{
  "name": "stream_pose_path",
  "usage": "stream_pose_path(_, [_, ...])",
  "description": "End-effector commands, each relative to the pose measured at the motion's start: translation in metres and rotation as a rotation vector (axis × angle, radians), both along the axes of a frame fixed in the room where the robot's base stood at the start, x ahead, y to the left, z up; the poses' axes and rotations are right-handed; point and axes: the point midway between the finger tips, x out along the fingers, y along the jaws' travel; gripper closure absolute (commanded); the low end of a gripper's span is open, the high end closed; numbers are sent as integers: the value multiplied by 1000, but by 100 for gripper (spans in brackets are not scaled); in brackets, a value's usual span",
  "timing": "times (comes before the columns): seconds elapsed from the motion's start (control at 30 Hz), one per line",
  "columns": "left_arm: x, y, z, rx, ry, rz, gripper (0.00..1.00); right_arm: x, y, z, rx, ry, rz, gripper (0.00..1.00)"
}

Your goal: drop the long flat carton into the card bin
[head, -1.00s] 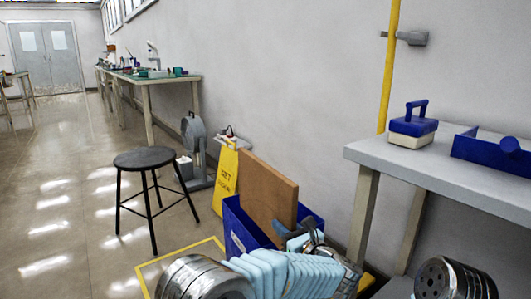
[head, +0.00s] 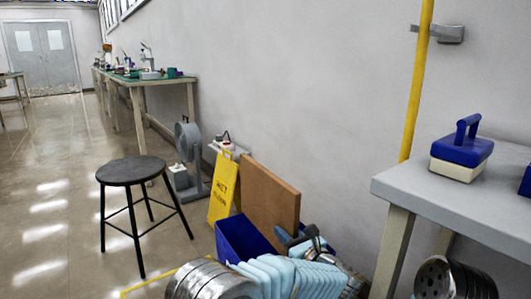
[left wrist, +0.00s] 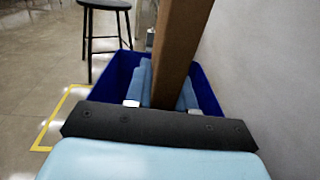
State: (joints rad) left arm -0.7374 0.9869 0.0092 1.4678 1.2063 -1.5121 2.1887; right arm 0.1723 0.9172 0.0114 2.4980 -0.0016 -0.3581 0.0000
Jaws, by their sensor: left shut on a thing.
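The long flat carton (head: 265,205) is a brown slab standing upright in the head view. It also fills the upper middle of the left wrist view (left wrist: 178,45). My left gripper (head: 298,238) is shut on the carton; its pale blue fingers (left wrist: 165,88) press it from both sides. The blue open bin (head: 238,243) is on the floor below and around the carton in the picture, and its walls show either side of it in the left wrist view (left wrist: 207,92). The carton's lower end is hidden. My right gripper is not in view.
A black stool (head: 132,172) stands left of the bin. A yellow wet-floor sign (head: 223,190) and a grey fan (head: 188,150) stand behind it by the wall. A grey table (head: 420,190) with a blue-and-white case (head: 462,155) is at right. Yellow tape marks the floor.

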Motion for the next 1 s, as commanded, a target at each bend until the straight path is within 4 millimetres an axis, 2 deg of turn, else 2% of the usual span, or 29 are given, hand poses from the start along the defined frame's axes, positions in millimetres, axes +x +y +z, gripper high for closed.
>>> stream_pose_path(0.1, [0, 0, -16, 1, 1, 0, 100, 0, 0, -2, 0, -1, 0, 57])
stream_pose_path(0.3, [0, 0, -31, 0, -1, 0, 100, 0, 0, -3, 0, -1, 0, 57])
stream_pose_path(0.6, [0, 0, -34, 0, -1, 0, 100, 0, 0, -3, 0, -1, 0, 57])
stream_pose_path(0.63, [0, 0, -34, 0, -1, 0, 75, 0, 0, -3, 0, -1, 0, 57])
stream_pose_path(0.8, [0, 0, -34, -1, -2, 0, 49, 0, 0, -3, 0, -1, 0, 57])
stream_pose_path(1.0, [0, 0, -34, -1, -1, 0, 47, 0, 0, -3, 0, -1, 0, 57])
